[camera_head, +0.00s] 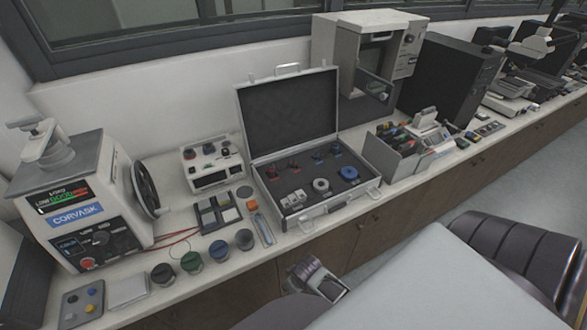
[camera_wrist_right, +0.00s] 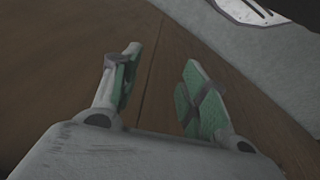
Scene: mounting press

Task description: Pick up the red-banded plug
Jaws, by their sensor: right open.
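Two small red-marked pieces (camera_head: 294,166) stand in the back left of the open case (camera_head: 289,211); they are too small to tell which is the red-banded plug. Two blue-marked pieces (camera_head: 319,158) stand to their right. My right gripper (camera_wrist_right: 160,85) shows in the right wrist view, open with nothing between its green-padded fingers, in front of brown cabinet wood and away from the case. What seems to be my left gripper (camera_head: 322,280) is low in front of the counter in the head view; its fingers are not clear.
A white ring (camera_head: 321,185) and a blue ring (camera_head: 348,173) lie in the case, whose raised lid (camera_head: 287,115) stands behind. A grey Corvask machine (camera_head: 77,205) stands far left. An organiser (camera_head: 390,158) stands right of the case.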

